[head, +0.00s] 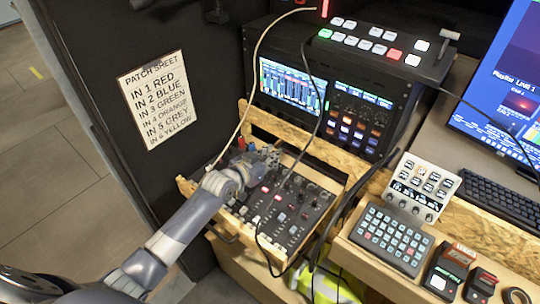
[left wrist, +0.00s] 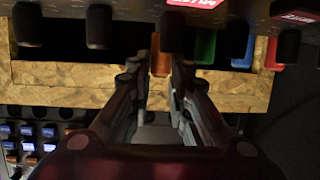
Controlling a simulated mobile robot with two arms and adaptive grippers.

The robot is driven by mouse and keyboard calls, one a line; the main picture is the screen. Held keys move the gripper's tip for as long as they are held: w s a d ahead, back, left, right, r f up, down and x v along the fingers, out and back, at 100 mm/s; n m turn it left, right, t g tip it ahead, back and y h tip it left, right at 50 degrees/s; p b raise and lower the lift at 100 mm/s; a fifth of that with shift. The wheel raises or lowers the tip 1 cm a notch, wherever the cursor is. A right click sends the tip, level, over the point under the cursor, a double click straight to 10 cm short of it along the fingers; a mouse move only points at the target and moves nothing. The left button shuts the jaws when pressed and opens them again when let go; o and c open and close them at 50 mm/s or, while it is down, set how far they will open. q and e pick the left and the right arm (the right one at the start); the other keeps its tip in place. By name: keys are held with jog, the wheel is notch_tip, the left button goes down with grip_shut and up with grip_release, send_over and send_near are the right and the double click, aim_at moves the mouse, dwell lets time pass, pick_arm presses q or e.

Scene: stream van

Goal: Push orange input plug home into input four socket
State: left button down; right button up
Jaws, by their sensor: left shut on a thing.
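My left gripper (head: 262,158) reaches over the back edge of the audio mixer (head: 292,212). In the left wrist view, the orange plug (left wrist: 161,52) is between the two fingers of the left gripper (left wrist: 162,72), which are shut on it. The orange plug points toward the mixer's back panel at the top of that view. I cannot tell how deep it sits, and the input four socket is hidden. The patch sheet (head: 157,100) lists "IN 4 ORANGE". My right gripper is not in view.
Green (left wrist: 205,48), blue (left wrist: 242,50) and red (left wrist: 272,52) plugs stand in a row just right of the orange one. Black pieces (left wrist: 98,28) stand to its left. A chipboard ledge (left wrist: 75,82) lies under the row. Loose cables (head: 262,55) hang across the mixer.

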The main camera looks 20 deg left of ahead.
pick_arm(q)
jog(key=shift+f+b, duration=0.3)
jog(key=shift+f, duration=0.2)
jog(key=shift+f, duration=0.4)
jog(key=shift+s, duration=0.15)
jog(key=shift+r, duration=0.25)
jog(key=shift+r+p, duration=0.9)
jog(key=shift+p, duration=0.05)
jog(key=shift+f+b, duration=0.4)
jog(key=shift+f, duration=0.05)
jog(key=shift+f+b, duration=0.45)
jog(key=shift+f, duration=0.15)
